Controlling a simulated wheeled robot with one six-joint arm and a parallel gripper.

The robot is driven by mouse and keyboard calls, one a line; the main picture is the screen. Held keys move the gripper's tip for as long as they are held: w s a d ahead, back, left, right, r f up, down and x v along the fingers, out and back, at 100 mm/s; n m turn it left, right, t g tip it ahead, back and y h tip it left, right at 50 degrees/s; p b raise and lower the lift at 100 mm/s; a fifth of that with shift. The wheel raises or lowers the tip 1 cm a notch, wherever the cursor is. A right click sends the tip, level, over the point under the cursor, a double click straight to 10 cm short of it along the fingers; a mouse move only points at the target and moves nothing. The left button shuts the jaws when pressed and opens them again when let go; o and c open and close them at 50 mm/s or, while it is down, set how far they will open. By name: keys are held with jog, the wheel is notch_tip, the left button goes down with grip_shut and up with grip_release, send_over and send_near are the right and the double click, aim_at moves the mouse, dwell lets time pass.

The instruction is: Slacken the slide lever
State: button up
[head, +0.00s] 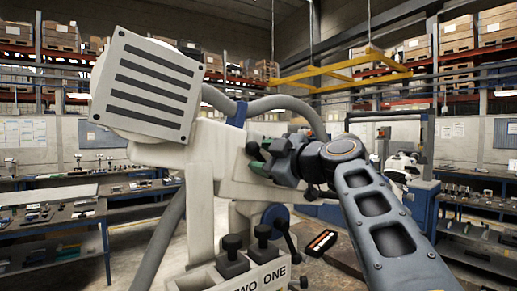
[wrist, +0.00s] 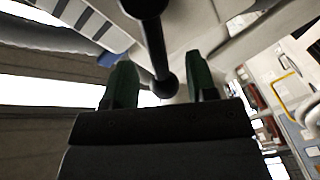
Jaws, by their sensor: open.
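The big pale microscope arm (head: 205,185) fills the middle of the head view, with a slatted box on top. My gripper (head: 258,159) is beside its pale body, its green fingertips pointing left. In the wrist view my gripper (wrist: 160,82) is open, one green finger on each side. A black lever (wrist: 155,45) with a round knob at its end (wrist: 165,85) reaches down between the fingers. Gaps show on both sides of the knob, so it is not clamped. In the head view this lever is mostly hidden by my gripper.
Below my gripper, another black lever on a blue hub (head: 276,216) and black knobs (head: 232,245) stand by a plate reading "TWO ONE" (head: 262,279). A thick grey hose (head: 265,104) arches above. Workbenches (head: 60,235) stand at the left.

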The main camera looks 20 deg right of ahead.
jog(key=shift+x, duration=1)
jog(key=shift+d, duration=0.1)
grip_shut()
jog(key=shift+r, duration=0.1)
